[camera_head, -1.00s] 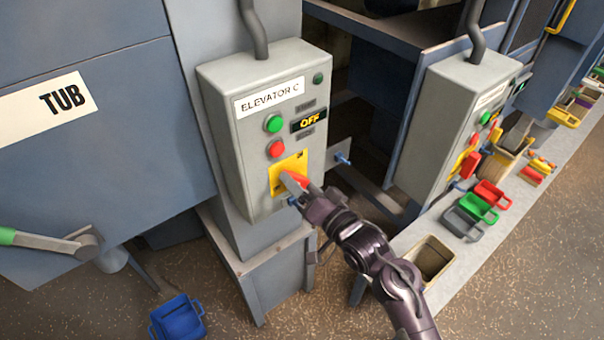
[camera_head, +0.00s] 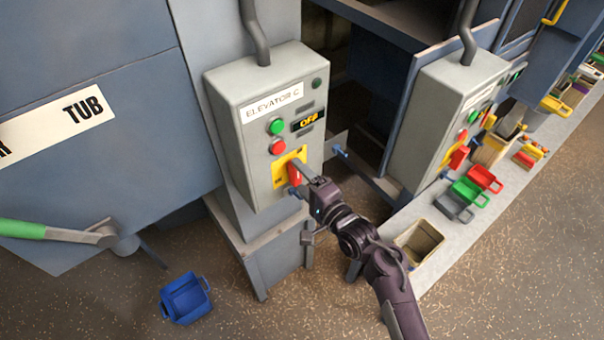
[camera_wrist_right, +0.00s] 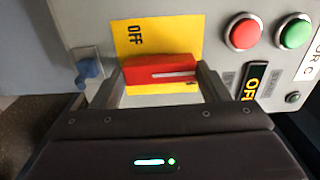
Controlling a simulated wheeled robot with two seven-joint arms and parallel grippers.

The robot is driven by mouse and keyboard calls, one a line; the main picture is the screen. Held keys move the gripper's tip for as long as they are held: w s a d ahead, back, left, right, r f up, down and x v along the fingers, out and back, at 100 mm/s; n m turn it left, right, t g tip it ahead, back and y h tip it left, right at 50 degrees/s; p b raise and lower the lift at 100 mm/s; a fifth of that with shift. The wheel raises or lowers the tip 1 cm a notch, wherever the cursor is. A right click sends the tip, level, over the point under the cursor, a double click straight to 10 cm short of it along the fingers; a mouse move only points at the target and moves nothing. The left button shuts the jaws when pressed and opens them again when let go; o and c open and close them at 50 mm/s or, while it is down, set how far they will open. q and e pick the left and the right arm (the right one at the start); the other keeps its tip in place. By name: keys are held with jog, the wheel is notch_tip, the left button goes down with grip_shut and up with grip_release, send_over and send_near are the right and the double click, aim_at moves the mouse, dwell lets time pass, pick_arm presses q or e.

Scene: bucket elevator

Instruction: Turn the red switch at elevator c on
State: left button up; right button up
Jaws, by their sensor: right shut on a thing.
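The red switch (camera_head: 295,173) is a handle on a yellow plate (camera_head: 279,174), low on the grey control box (camera_head: 233,119) labelled ELEVATOR C. The handle stands upright in the head view. In the right wrist view the red switch (camera_wrist_right: 160,71) lies crosswise between the two fingers, below the word OFF on the plate (camera_wrist_right: 150,38). My right gripper (camera_head: 300,176) is shut on the switch and partly hides it; it also shows in the wrist view (camera_wrist_right: 163,82). The box's black display (camera_head: 308,120) reads OFF in yellow letters. My left gripper is not in view.
A green button (camera_head: 276,126) and a red button (camera_head: 278,146) sit above the switch. A second control box (camera_head: 438,110) stands to the right, beside a bench with bins (camera_head: 418,244). A blue bucket (camera_head: 185,298) stands on the floor, front left.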

dwell(0.6)
jog(key=o, duration=1)
jog(key=shift+d, duration=0.1)
jog(key=shift+s+d+f, duration=0.15)
jog(key=shift+s, duration=0.15)
jog(key=b+v, duration=0.2)
jog(key=v, duration=0.5)
